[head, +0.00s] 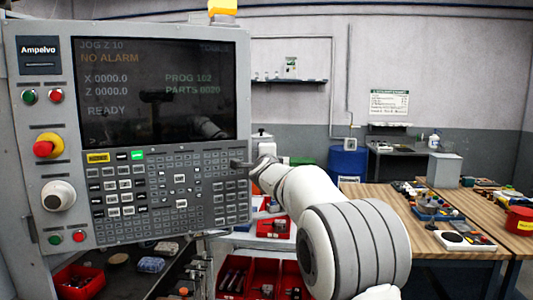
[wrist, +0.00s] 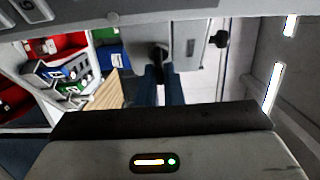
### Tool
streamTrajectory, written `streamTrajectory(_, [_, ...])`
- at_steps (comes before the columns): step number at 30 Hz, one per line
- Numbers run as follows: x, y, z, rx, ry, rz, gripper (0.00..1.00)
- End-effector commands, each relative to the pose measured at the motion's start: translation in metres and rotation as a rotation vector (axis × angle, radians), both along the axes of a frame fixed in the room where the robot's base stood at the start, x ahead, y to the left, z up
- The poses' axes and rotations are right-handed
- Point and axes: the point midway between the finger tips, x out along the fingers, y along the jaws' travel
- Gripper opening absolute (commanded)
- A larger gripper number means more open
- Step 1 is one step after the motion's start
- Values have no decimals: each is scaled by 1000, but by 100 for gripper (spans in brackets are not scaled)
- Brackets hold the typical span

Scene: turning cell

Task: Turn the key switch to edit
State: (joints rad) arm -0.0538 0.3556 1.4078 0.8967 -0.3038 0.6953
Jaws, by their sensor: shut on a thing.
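My gripper (head: 240,164) reaches the right edge of the grey control panel (head: 60,110) in the head view. In the wrist view my gripper (wrist: 165,88) has its two blue-grey fingers close together, shut on a small dark piece (wrist: 159,54) that appears to be the key of the key switch. The piece stands against a pale grey face in the wrist view. In the head view the key switch is hidden behind my gripper or too small to make out. I cannot read its position or any edit label.
The panel screen (head: 155,90) reads JOG, NO ALARM and READY. A red emergency button (head: 44,148) and a handwheel (head: 58,196) are at its left. Wooden benches (head: 400,210) with tools and a blue drum (head: 346,162) stand to the right. Red bins (head: 250,280) are below.

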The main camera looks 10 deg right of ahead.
Motion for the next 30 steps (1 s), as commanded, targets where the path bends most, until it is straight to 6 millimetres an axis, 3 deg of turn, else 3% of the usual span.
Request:
streamTrajectory(15, [0,-2,0,18,3,-3,0])
streamTrajectory(16, [0,-2,0,18,3,-3,9])
streamTrajectory(23, [0,-1,0,17,3,-2,28])
streamTrajectory(30, [0,-1,0,17,3,-2,29])
